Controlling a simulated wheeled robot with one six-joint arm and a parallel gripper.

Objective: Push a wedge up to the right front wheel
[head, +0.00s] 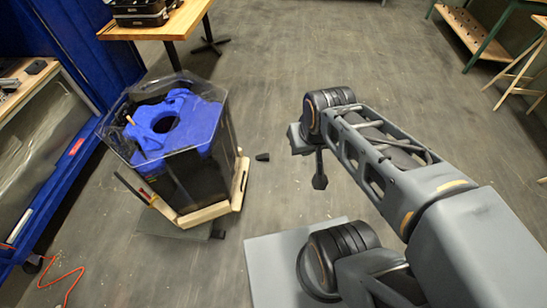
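A clear many-sided tank with a blue part inside (180,125) stands on a pale wooden base (205,213) at left of centre. The base's wheels are hidden or too small to make out. A small dark block that looks like a wedge (262,157) lies on the floor just right of the tank, apart from it. Another small dark piece (218,234) is on the floor by the base's near edge; I cannot tell whether it touches a wheel. My gripper (320,183) points down right of the first block, clear of it. I cannot tell whether its fingers are open.
A wooden table (165,28) with a dark case stands behind the tank. A blue cabinet (65,130) runs along the left, with an orange cable (65,278) on the floor. Green-legged furniture (475,38) is at the far right. The floor behind my arm is open.

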